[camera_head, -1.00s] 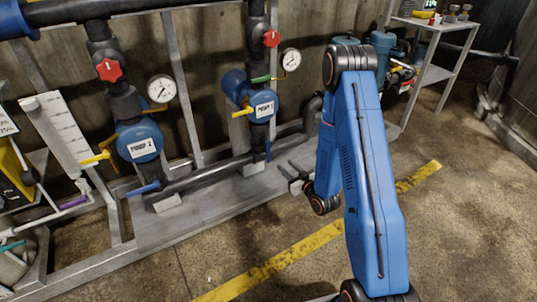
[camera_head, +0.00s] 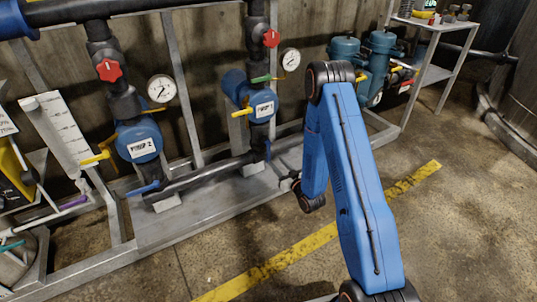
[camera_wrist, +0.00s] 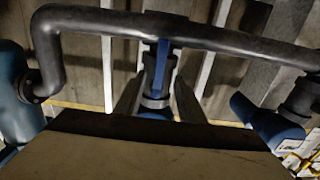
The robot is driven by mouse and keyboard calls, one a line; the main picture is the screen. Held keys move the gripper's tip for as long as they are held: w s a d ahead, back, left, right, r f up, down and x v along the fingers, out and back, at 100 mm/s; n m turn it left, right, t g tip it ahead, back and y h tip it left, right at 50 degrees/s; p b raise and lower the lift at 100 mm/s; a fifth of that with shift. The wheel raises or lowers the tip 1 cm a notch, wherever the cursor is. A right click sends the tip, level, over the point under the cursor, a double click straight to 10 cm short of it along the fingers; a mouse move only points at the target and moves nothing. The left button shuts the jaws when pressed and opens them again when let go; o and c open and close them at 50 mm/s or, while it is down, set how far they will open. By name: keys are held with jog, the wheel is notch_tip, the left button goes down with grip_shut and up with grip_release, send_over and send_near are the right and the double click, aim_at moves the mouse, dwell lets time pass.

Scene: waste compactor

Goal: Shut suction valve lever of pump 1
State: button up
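Pump 1 (camera_head: 262,107) is a blue labelled unit on a vertical black pipe in the head view. Its blue lever (camera_head: 267,150) stands upright below it, by the low black pipe. In the wrist view the blue lever (camera_wrist: 162,66) lies in line with the gap between my two fingers. My gripper (camera_wrist: 157,80) is open, with the fingers apart on either side of that line. I cannot tell whether either finger touches the lever. In the head view my gripper (camera_head: 286,182) is low, just right of the lever, small and partly hidden by my arm.
Pump 1 also has a green lever (camera_head: 260,79), a yellow lever (camera_head: 242,112) and a red knob (camera_head: 271,38). Pump 2 (camera_head: 139,144) stands left with its own blue lever (camera_head: 143,188). The low black pipe (camera_head: 210,175) crosses here. The floor in front is clear.

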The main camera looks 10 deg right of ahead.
aim_at(269, 154)
jog(key=x, duration=0.9)
grip_shut()
